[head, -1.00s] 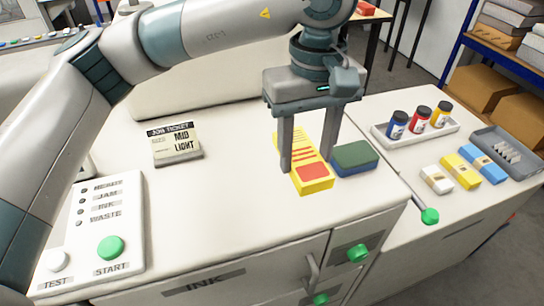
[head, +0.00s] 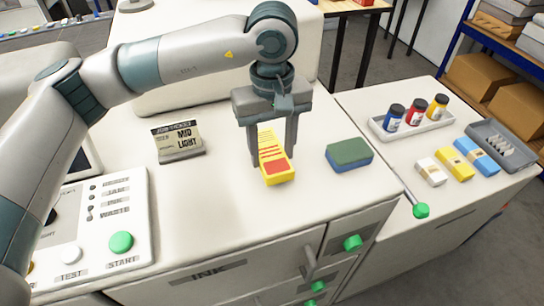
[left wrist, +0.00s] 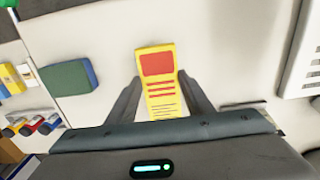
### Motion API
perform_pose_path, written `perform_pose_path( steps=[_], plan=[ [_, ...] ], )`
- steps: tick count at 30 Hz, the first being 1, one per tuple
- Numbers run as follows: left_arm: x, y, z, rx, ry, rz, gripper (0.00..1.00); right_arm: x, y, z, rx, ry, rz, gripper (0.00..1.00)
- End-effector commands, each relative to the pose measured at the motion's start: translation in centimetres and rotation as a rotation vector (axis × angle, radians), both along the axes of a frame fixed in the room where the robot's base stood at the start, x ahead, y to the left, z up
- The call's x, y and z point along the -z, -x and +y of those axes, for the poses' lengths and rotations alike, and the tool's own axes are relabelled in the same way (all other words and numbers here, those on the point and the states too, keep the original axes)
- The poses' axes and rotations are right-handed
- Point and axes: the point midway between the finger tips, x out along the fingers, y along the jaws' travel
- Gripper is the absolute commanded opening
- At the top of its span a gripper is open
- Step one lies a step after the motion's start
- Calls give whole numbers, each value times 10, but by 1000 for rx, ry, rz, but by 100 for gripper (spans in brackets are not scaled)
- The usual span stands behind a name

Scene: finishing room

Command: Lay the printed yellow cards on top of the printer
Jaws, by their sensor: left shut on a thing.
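The printed yellow cards (head: 275,172), a yellow stack with red lines and a red block, are between the fingers of my left gripper (head: 272,158). They also show in the left wrist view (left wrist: 157,66), between the two dark fingers (left wrist: 158,95). The gripper is shut on the cards. They are over the white top of the printer (head: 225,215); I cannot tell whether they touch it or hang just above it. My right gripper is in neither view.
A green and blue block (head: 349,153) lies right of the cards. A job ticket stand (head: 178,141) is to the left. The control panel (head: 105,225) is at the front left. A bottle tray (head: 412,124) is on the right counter. The printer top before the cards is clear.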

Motion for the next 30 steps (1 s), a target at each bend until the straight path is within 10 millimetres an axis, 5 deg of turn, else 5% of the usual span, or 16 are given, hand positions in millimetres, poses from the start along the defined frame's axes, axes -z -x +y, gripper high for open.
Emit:
perform_pose_path(
  steps=[7,23,24,25,26,30],
  plan=[
    [25,1,0,0,0,3,16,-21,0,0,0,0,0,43],
    [35,0,0,0,0,0,16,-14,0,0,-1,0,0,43],
    [34,0,0,0,0,0,51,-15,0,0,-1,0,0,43],
    [34,0,0,0,0,0,58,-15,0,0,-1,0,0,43],
    [34,0,0,0,0,0,65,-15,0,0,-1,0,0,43],
    [34,0,0,0,0,0,65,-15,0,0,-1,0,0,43]
  ],
)
